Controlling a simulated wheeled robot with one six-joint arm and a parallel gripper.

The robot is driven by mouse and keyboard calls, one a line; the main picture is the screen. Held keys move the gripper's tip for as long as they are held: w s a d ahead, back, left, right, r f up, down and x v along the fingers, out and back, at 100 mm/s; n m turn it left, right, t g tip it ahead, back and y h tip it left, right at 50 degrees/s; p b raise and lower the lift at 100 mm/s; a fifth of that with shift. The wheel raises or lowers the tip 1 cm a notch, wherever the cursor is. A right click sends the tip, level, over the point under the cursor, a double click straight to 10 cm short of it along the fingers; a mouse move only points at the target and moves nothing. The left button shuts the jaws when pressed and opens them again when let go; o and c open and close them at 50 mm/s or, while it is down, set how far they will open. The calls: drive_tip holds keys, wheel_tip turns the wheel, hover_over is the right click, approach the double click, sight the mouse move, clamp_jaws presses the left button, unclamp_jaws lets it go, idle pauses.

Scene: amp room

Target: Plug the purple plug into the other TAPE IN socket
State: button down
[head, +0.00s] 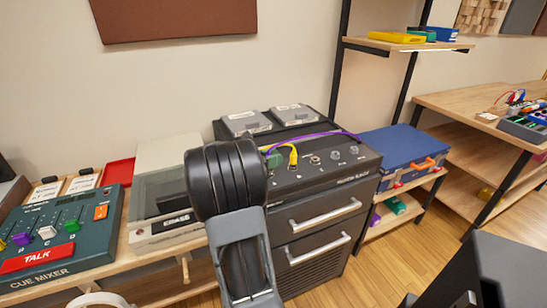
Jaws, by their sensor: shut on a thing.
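A purple cable (318,134) arches over the sloped top panel of a dark grey drawer unit (345,172). Its left end runs behind my black arm link, and its right end drops near the panel's right back corner. I cannot make out the purple plug. A yellow plug with its cable (293,155) stands in the panel's left part, with a bit of green beside it. Several round sockets, one of them a socket (315,159) right of the yellow plug, show on the panel. Their labels are too small to read. My gripper is hidden behind my arm.
A teal cue mixer (62,235) and a beige machine with a clear lid (165,195) stand on the left bench. Two grey boxes (246,122) sit behind the panel. A blue case (400,152) is right of the unit. Wooden floor (400,250) is open at right.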

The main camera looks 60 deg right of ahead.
drive_tip(key=shift+f, duration=0.5)
drive_tip(key=c, duration=0.9)
unclamp_jaws()
drive_tip(key=v, duration=1.3)
drive_tip(key=shift+w+a+p, duration=0.3)
drive_tip(key=shift+p, duration=0.15)
drive_tip(key=s+a+r+m+t+y+p, duration=0.1)
drive_tip(key=a+r+m+t+y+p, duration=0.2)
drive_tip(key=a, duration=0.6)
drive_tip(key=s+a+r+m+t+y+p, duration=0.2)
drive_tip(key=a+r+m+t+y+p, duration=0.2)
drive_tip(key=a, duration=0.6)
drive_tip(key=s+a+r+m+t+y+p, duration=0.1)
drive_tip(key=a+r+m+t+y+p, duration=0.2)
drive_tip(key=a+t+y+p, duration=0.4)
drive_tip(key=a+r+p, duration=0.1)
drive_tip(key=a, duration=0.2)
drive_tip(key=shift+s+m+y+p, duration=0.3)
drive_tip(key=shift+m+p, duration=0.1)
